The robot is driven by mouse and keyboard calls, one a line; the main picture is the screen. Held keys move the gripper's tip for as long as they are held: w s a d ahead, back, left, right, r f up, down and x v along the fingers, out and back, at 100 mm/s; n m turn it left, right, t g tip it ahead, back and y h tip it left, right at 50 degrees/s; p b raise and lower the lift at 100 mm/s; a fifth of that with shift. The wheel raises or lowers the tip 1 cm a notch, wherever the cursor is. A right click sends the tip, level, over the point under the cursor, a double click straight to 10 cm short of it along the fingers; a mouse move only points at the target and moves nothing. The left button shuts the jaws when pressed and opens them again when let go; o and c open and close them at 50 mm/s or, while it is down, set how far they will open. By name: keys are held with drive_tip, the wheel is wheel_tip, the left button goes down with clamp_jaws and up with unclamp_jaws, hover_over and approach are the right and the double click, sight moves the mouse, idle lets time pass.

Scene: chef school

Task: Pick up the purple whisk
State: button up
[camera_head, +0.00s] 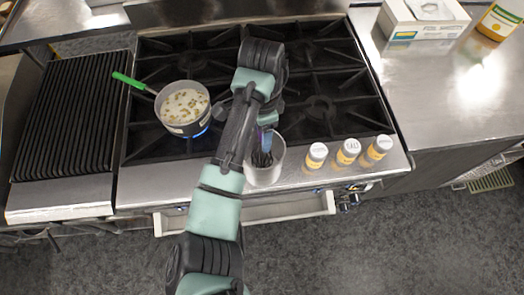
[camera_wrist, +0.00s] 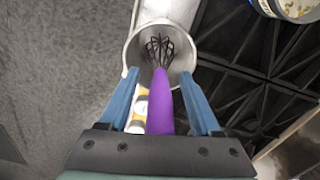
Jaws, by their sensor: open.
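The purple whisk has a purple handle (camera_wrist: 160,105) and black wires (camera_wrist: 158,48). Its wire end is in a light grey container (camera_head: 265,179) at the stove's front edge, and the handle points toward my gripper (camera_wrist: 160,90). The container's rim (camera_wrist: 131,50) shows in the wrist view. My gripper is open, with one blue finger on each side of the purple handle and visible gaps between. In the head view the dark wires (camera_head: 262,158) show inside the container, while my arm hides most of the handle.
A pot of food (camera_head: 184,108) with a green handle stands on a lit burner at left. Several yellow-labelled shakers, including one (camera_head: 316,156), stand right of the container. A ribbed griddle (camera_head: 70,115) is at far left. A white box (camera_head: 422,22) sits on the right counter.

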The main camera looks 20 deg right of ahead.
clamp_jaws()
idle(0.3)
